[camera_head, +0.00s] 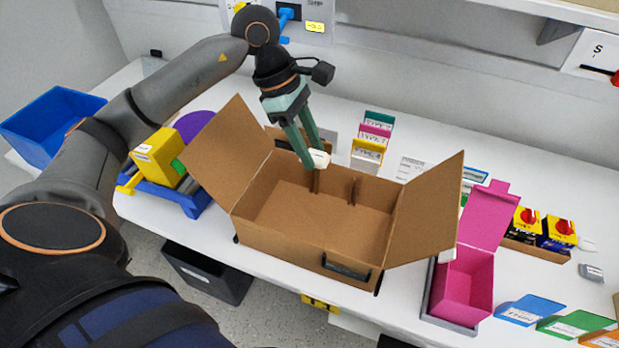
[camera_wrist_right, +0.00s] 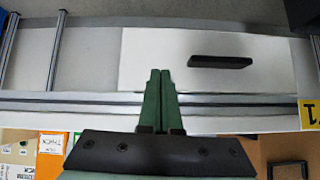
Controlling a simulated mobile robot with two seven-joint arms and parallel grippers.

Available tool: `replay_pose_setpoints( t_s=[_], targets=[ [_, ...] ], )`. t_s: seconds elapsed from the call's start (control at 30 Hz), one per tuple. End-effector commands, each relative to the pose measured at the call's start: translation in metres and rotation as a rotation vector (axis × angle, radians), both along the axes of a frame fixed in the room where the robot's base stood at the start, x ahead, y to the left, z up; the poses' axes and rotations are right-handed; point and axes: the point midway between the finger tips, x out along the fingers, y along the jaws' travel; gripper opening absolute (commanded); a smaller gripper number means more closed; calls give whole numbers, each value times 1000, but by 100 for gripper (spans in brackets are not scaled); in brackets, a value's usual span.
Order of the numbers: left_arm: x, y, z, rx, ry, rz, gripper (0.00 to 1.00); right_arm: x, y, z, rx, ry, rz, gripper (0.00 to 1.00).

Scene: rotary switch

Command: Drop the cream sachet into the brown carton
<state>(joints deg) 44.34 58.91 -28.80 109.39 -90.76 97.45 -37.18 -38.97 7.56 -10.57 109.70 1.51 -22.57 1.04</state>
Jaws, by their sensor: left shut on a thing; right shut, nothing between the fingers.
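The brown carton (camera_head: 300,248) stands open on the white bench, its side flaps spread outwards. Inside it I see a bare floor and two small dark slots or marks on the far wall. My left gripper (camera_head: 316,160) points down over the carton's far side. It is shut on the cream sachet (camera_head: 319,158), a small pale piece at its fingertips. The sachet shows above the carton's opening, near the far wall; its exact height is hard to tell. My right gripper (camera_wrist_right: 159,100) shows in the right wrist view, with its green fingers together and nothing between them.
A magenta box (camera_head: 466,280) with its lid up stands right of the carton. A yellow box (camera_head: 158,157) on a blue stand is at the left. Card files (camera_head: 370,140) stand behind. Red rotary switches (camera_head: 562,227) are at the right. A blue bin (camera_head: 50,120) is far left.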

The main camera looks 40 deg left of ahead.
Motion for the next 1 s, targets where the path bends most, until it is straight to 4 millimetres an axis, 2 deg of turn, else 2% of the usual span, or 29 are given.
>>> replay_pose_setpoints(
  t_s=[0.03, 0.3, 0.67, 0.7, 1.0],
  targets=[
    [0, 0, -10, 0, 1, -1, 0, -1, 0, -9, 1, 1, -1, 0],
    [0, -1, -41, 0, 1, -4, 0, -1, 0, -29, 0, 2, -1, 0],
    [0, 0, -45, 0, 0, -3, 0, -1, 0, -31, 0, 2, -1, 0],
    [0, 0, -45, 0, 0, -3, 46, -1, 0, -31, 0, 2, -1, 0],
    [0, 0, -45, 0, -1, -4, 78, 0, 0, -31, 1, 1, -1, 0]
  ],
)
